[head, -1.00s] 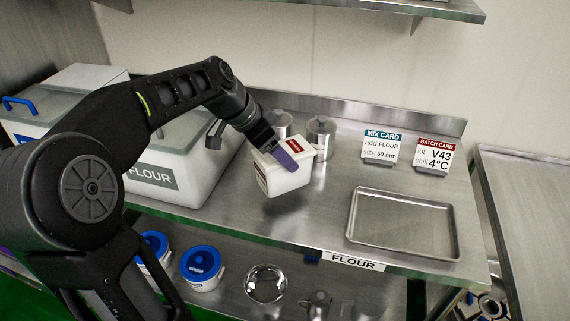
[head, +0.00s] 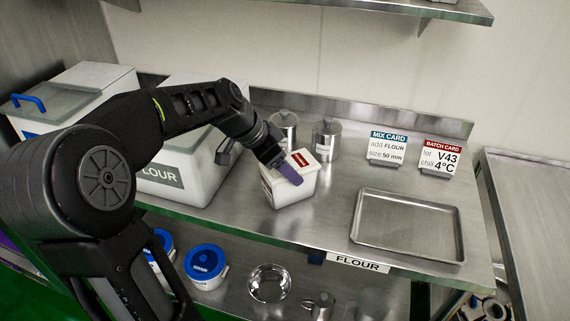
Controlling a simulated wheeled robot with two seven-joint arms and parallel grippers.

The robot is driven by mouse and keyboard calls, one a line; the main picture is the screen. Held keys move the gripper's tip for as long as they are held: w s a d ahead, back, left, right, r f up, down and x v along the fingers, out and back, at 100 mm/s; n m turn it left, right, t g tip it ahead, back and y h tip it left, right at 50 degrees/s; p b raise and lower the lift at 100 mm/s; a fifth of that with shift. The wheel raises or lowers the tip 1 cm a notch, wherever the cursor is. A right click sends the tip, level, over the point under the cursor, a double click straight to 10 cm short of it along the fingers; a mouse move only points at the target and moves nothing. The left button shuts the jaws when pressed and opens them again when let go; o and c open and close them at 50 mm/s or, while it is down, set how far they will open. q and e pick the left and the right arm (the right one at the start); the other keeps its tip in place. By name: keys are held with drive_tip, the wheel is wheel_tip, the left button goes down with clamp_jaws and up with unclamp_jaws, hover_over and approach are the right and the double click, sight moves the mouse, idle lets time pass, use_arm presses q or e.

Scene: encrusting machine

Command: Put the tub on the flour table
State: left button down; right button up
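The white tub (head: 284,193) with red labels is at the middle of the steel flour table (head: 315,222), near its front half. It looks nearly upright, with its base at or just above the tabletop; I cannot tell if it bears its full weight there. My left gripper (head: 288,172) is at the tub's top, a purple finger against its near side, and appears shut on it. The other finger is hidden. The FLOUR sign (head: 358,263) is on the table's front edge. My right gripper is not in view.
Two metal canisters (head: 326,140) stand behind the tub. A FLOUR bin (head: 200,180) is at left. An empty metal tray (head: 408,226), a mix card (head: 387,147) and a batch card (head: 440,158) are at right. Blue-lidded buckets (head: 205,262) and a bowl (head: 269,283) are on the lower shelf.

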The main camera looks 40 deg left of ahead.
use_arm(q)
drive_tip(key=shift+c, duration=0.6)
unclamp_jaws()
drive_tip(key=shift+r, duration=0.15)
drive_tip(key=v, duration=1.2)
